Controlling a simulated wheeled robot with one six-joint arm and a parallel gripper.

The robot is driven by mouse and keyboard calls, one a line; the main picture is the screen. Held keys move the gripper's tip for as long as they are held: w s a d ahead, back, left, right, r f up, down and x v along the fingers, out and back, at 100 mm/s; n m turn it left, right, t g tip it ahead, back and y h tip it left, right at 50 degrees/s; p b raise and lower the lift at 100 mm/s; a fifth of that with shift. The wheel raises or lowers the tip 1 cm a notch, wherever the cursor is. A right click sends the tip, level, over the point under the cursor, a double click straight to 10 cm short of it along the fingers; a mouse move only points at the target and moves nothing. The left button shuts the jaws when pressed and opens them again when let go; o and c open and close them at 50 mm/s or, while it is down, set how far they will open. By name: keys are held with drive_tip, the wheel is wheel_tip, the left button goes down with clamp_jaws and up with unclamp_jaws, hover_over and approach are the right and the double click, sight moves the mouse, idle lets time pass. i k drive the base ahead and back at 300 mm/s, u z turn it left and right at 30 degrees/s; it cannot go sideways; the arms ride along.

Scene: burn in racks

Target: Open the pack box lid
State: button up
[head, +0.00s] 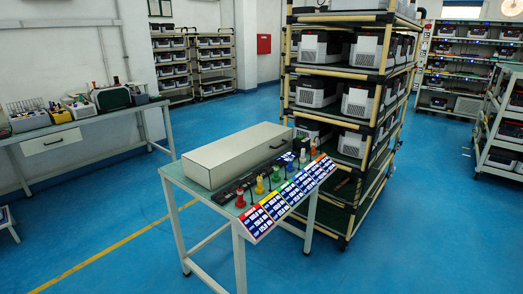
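A long light-grey box (237,154) lies on a small table in the middle of the head view. Its flat top is closed. It looks like the pack box, but no label on it can be read. The seam between lid and body is too small to make out clearly. My gripper is not in view.
The small table (174,178) also holds a black strip with several coloured connectors and a sloped label panel (291,196) along its front right edge. A tall rack (347,75) stands close behind it. A workbench (85,117) is at left. Blue floor (400,255) is clear in front and right.

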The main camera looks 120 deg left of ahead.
sight(227, 158)
drive_tip(key=u, duration=3.6)
drive_tip(key=i, duration=1.65)
